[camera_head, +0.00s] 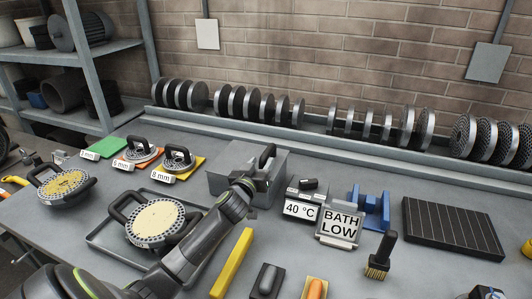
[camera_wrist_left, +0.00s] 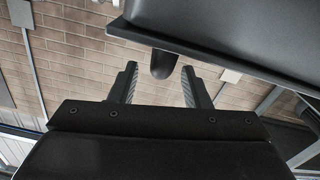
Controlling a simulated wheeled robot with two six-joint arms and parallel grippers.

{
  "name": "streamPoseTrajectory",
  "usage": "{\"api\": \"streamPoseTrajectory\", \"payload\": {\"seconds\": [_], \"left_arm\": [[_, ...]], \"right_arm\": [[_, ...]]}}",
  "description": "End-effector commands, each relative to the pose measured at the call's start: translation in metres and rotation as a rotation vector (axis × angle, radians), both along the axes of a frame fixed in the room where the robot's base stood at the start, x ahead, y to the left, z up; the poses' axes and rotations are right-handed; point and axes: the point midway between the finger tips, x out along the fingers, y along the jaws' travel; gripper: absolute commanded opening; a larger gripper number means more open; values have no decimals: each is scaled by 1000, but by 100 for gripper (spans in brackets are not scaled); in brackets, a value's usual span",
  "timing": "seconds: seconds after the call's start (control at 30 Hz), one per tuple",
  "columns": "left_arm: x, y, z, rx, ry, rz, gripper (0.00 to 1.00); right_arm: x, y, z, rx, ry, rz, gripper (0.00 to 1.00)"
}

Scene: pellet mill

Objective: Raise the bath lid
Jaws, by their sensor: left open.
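The bath is a grey metal box (camera_head: 228,188) at the middle of the bench in the head view. Its flat grey lid (camera_head: 234,157) looks closed. A dark handle stands at the lid's right side, partly hidden by my left gripper (camera_head: 264,165). In the left wrist view my left gripper (camera_wrist_left: 158,86) is open, with its two fingers apart. A dark rounded bar (camera_wrist_left: 163,65), which looks like the handle's end, shows between the fingers. A large dark slab (camera_wrist_left: 225,35) fills the upper right there. I cannot tell whether the fingers touch the bar. My right gripper is out of view.
Right of the bath stand a 40 °C display (camera_head: 300,210), a BATH LOW sign (camera_head: 340,226) and a blue stand (camera_head: 371,209). Die plates lie left, including one in a tray (camera_head: 104,240) beside my arm. A disc rack (camera_head: 290,140) runs behind.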

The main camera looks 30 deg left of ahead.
Motion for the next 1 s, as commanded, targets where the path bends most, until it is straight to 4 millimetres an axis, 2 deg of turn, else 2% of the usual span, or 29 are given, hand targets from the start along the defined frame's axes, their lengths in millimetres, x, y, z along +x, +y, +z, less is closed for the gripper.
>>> {"api": "streamPoseTrajectory", "payload": {"seconds": [0.2, 0.4, 0.83, 1.0], "left_arm": [[28, 7, 1, 0, 1, 1, 43], [44, 10, 1, -1, 1, 1, 43], [49, 12, 0, 0, 1, 0, 43], [49, 12, 0, 0, 1, 0, 22]], "right_arm": [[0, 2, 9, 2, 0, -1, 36], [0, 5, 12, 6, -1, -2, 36], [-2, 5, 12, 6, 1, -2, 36], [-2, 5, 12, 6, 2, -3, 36]]}}
